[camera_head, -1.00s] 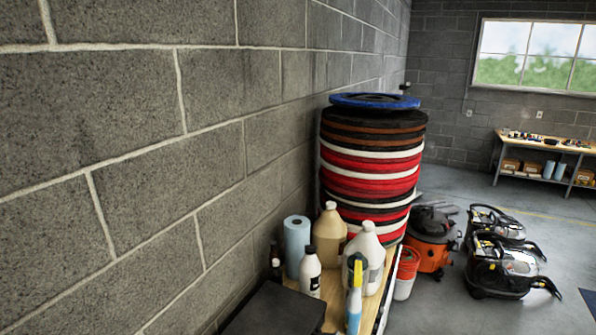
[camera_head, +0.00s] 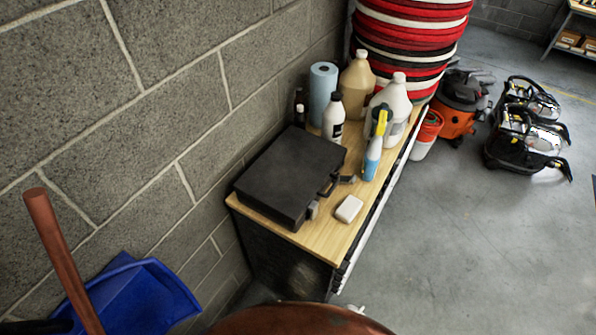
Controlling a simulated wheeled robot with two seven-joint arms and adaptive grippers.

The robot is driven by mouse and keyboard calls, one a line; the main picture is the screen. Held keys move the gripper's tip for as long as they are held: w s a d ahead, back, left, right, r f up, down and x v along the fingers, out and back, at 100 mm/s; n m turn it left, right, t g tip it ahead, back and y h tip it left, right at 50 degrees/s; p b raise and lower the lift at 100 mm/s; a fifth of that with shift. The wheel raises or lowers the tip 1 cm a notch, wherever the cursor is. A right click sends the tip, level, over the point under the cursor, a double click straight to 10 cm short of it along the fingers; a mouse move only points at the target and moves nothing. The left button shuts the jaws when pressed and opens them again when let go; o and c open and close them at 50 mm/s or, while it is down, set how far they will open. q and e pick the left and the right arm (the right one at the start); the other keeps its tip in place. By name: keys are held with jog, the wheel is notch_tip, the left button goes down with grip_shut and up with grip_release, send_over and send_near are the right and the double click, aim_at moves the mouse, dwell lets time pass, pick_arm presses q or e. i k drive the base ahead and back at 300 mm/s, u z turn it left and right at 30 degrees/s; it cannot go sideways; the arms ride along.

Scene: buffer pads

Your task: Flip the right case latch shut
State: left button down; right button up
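A closed-looking black case (camera_head: 283,173) lies on the wooden bench top (camera_head: 290,236) beside the block wall. Its handle (camera_head: 328,187) is on the side facing the floor area. Two small grey latches are on that side. The right latch (camera_head: 347,179) is the farther one and appears to stick outward from the case. The nearer left latch (camera_head: 312,209) also appears to jut out. Both are small, so their exact angle is hard to tell. Neither of my grippers is in view.
A white block (camera_head: 349,208) lies close to the case front. A spray bottle (camera_head: 374,150), jugs (camera_head: 393,100) and a blue roll (camera_head: 322,90) stand behind. A blue dustpan (camera_head: 135,298) is at lower left. Open floor (camera_head: 470,260) lies to the right.

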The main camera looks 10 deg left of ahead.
aim_at(344, 180)
jog(key=z, duration=1.9)
jog(key=i, duration=0.5)
jog(key=u, duration=2.65)
